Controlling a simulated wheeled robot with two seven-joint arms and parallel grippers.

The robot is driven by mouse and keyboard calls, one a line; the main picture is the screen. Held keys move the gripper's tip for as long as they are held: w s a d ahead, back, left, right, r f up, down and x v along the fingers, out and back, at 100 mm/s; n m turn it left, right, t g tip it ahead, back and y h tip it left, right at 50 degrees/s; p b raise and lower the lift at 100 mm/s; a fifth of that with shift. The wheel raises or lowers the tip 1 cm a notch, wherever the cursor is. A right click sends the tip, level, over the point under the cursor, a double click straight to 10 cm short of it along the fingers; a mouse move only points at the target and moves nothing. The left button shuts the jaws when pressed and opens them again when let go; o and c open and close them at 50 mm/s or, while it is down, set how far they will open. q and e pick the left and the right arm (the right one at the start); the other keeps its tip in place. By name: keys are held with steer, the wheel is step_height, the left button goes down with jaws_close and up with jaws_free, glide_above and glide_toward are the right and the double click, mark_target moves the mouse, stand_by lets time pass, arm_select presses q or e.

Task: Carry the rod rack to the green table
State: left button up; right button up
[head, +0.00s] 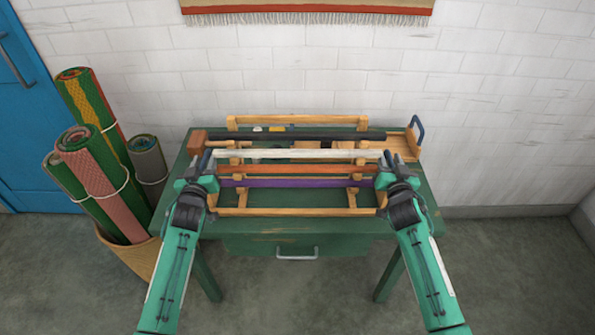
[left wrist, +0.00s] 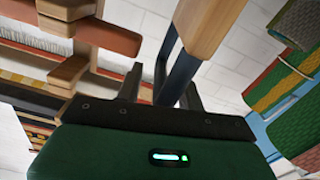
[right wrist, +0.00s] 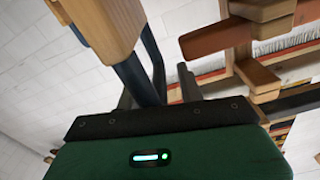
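The rod rack (head: 270,212) is a light wooden frame bearing a white rod, an orange rod and a purple rod. It is over the green table (head: 425,222); I cannot tell whether it rests on it. My left gripper (head: 205,165) is at its left end and my right gripper (head: 390,163) at its right end. In the left wrist view, a dark blue handle (left wrist: 177,78) on a wooden piece lies between the fingers. The right wrist view shows a similar handle (right wrist: 134,82). The finger contact is hidden, so I cannot tell their grip.
A wooden tray (head: 402,145) with a blue handle is at the table's back right, partly behind the rack. A brown block (head: 196,141) is at the back left. A basket (head: 130,258) of rolled rugs stands left of the table. The floor on the right is clear.

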steer(key=shift+s, duration=0.1)
arm_select(q)
steer(key=s, duration=1.1)
steer(key=shift+s, duration=0.15)
arm_select(e)
steer(key=s, duration=1.2)
